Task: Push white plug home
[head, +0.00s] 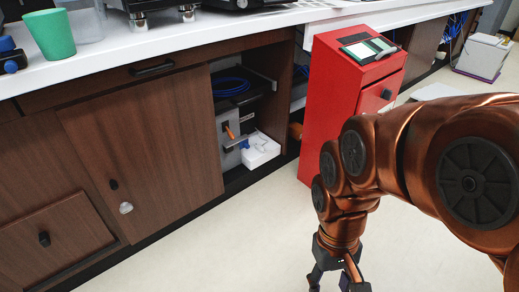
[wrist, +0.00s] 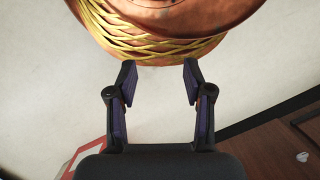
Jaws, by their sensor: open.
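My gripper (head: 336,284) hangs low over the pale floor at the bottom of the head view, its tips cut off by the picture edge. In the wrist view my gripper (wrist: 160,74) is open, with nothing between its dark fingers. I cannot make out a plug for certain. An open cabinet bay holds a grey unit (head: 227,136) with an orange part and a blue part, and a white box (head: 261,151) beside it. My gripper is well to the right of and in front of the bay, apart from it. Any socket is hidden or too small to tell.
A red cabinet (head: 333,101) stands just right of the bay, near my arm. Brown cabinet doors (head: 139,146) and a white counter (head: 180,45) line the left. A small whitish piece (head: 126,207) sits on the door. The floor (head: 220,245) in front is clear.

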